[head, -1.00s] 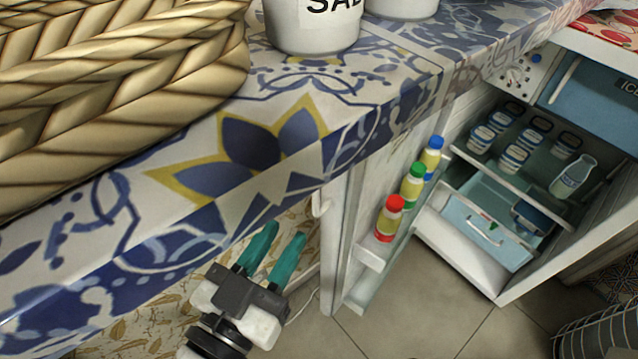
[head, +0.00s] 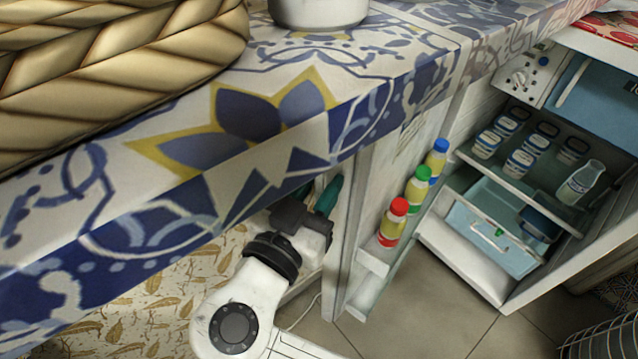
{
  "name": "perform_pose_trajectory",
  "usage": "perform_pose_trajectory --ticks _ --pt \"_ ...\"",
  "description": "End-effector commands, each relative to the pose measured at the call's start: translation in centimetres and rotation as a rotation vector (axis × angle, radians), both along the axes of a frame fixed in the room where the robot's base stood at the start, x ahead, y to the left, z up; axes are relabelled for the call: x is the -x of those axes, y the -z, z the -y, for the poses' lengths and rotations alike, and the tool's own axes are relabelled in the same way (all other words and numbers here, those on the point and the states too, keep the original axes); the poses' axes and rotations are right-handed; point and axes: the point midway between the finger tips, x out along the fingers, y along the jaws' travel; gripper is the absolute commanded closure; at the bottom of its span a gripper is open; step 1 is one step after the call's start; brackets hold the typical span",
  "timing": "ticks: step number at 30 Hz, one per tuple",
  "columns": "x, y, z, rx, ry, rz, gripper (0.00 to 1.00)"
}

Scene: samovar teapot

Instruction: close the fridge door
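The fridge (head: 469,252) stands open at the right, with its inside facing me. Its door (head: 358,230) is swung wide open, seen nearly edge-on in the middle. The door's inner shelf holds bottles with red, green and blue caps (head: 394,222). My gripper (head: 325,195) is at the left, outer side of the door, below the counter edge. Its teal fingers are partly hidden by the counter and my wrist. I cannot tell whether they touch the door or how far apart they are.
The tiled counter (head: 300,130) runs above my gripper and close to it. A woven basket (head: 110,70) and a white pot (head: 318,12) stand on it. Jars (head: 520,162) and a glass bottle (head: 580,182) sit inside the fridge. The floor (head: 425,310) before the fridge is clear. A wire basket (head: 610,340) is at lower right.

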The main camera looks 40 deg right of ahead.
Motion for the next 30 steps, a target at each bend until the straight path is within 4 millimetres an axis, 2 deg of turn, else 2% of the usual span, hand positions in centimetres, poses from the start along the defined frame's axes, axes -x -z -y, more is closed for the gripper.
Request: perform_pose_trajectory --ticks 3,12,30 --pt "0.01 0.01 -0.02 0.000 0.000 0.000 0.71" --pt "0.01 0.01 -0.05 0.000 0.000 0.000 0.99" --pt "-0.06 0.09 0.08 0.000 -0.005 -0.001 1.00"
